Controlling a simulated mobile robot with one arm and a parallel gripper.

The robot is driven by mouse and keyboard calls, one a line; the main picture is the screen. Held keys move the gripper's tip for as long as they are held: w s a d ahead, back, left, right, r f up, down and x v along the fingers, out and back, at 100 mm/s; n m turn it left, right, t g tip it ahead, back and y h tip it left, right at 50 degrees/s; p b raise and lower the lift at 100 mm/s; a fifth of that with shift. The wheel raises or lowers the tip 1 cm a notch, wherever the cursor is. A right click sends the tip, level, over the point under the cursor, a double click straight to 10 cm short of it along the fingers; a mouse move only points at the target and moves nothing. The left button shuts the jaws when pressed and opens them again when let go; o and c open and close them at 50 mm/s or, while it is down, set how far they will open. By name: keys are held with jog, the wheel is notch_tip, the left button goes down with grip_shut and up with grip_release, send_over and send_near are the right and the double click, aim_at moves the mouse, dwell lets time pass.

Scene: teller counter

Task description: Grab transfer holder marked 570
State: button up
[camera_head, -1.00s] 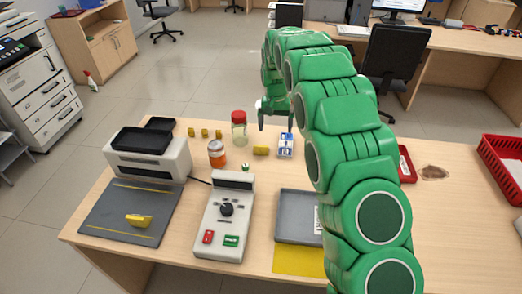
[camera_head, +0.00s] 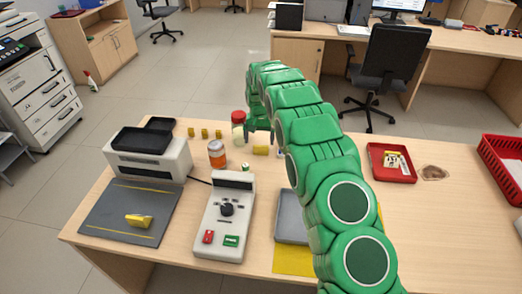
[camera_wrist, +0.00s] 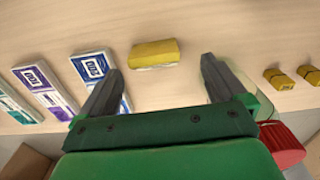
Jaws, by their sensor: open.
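A yellow block (camera_head: 260,150) lies on the counter just below my gripper (camera_head: 259,136). In the wrist view this yellow block (camera_wrist: 155,54) lies ahead of the open jaws (camera_wrist: 158,85), between their lines and apart from both. Smaller yellow pieces (camera_head: 204,133) stand in a row at the back left, and two (camera_wrist: 278,78) show at the right of the wrist view. Another yellow piece (camera_head: 138,220) lies on the dark grey mat. I cannot read the number 570 on any of them.
Blue, purple and teal labelled packs (camera_wrist: 47,91) lie left of the jaws; the left finger overlaps the blue one. A red-lidded jar (camera_head: 238,119) stands close by the gripper. An orange bottle (camera_head: 217,154) and grey console (camera_head: 225,215) stand nearer. A red tray (camera_head: 390,174) is right.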

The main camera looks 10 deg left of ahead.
aim_at(261, 146)
jog(key=f, duration=0.4)
jog(key=shift+w+d, duration=0.1)
jog(key=shift+d, duration=0.25)
jog(key=shift+f, duration=0.55)
jog(key=c, duration=1.1)
jog(key=shift+o, duration=0.2)
jog(key=shift+r, duration=0.1)
